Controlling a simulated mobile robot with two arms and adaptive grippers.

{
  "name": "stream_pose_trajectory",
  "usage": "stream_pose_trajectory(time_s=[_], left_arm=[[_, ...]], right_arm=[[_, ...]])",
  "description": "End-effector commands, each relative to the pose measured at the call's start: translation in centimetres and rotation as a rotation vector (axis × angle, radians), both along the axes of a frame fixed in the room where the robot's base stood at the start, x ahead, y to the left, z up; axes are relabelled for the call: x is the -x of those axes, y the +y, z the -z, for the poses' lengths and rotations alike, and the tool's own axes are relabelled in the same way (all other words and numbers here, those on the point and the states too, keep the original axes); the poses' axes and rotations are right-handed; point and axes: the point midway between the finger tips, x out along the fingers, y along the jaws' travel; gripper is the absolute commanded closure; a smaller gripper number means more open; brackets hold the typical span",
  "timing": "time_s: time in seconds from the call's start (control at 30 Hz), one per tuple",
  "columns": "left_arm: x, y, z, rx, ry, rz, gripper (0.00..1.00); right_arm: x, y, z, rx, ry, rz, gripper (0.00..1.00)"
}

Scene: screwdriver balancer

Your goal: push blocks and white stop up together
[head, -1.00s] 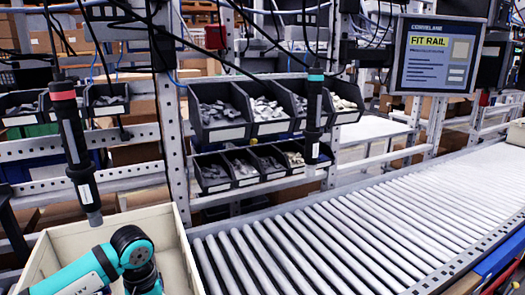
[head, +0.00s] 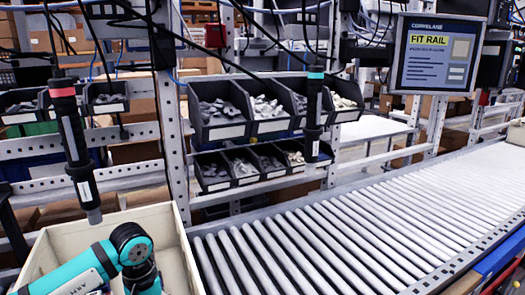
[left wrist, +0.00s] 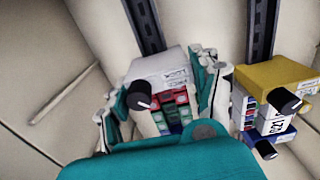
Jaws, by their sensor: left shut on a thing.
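In the left wrist view a white stop (left wrist: 160,71) with a black knob sits on a dark rail (left wrist: 146,25) inside a pale crate. Red and green blocks (left wrist: 172,108) are stacked directly below it, nearer the wrist. My left gripper (left wrist: 163,88) has its teal fingers on either side of the stop and blocks and is shut on the white stop. My teal wrist part hides the lower end of the blocks. In the head view only my left arm shows in the crate (head: 182,250); the gripper is hidden. My right gripper is not in view.
A second rail (left wrist: 260,30) to the right carries a yellow stop (left wrist: 275,82) with a black knob, and white and blue blocks (left wrist: 268,132) below it. Two screwdrivers (head: 75,140) (head: 313,115) hang above. A roller conveyor (head: 340,235) lies right of the crate.

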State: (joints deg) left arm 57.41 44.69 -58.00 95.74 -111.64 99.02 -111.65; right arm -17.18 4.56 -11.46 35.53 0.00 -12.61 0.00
Motion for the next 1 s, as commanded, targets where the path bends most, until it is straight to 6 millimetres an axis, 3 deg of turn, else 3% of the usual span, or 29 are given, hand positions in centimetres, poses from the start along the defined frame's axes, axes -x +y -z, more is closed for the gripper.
stream_pose_trajectory(time_s=[0.03,1.0], left_arm=[[0.04,1.02,0.23,-0.022,0.007,-0.016,0.68],[-0.04,1.07,0.24,-0.022,0.007,-0.016,0.68]], right_arm=[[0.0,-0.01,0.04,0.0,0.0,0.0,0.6],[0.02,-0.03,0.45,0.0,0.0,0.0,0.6]])
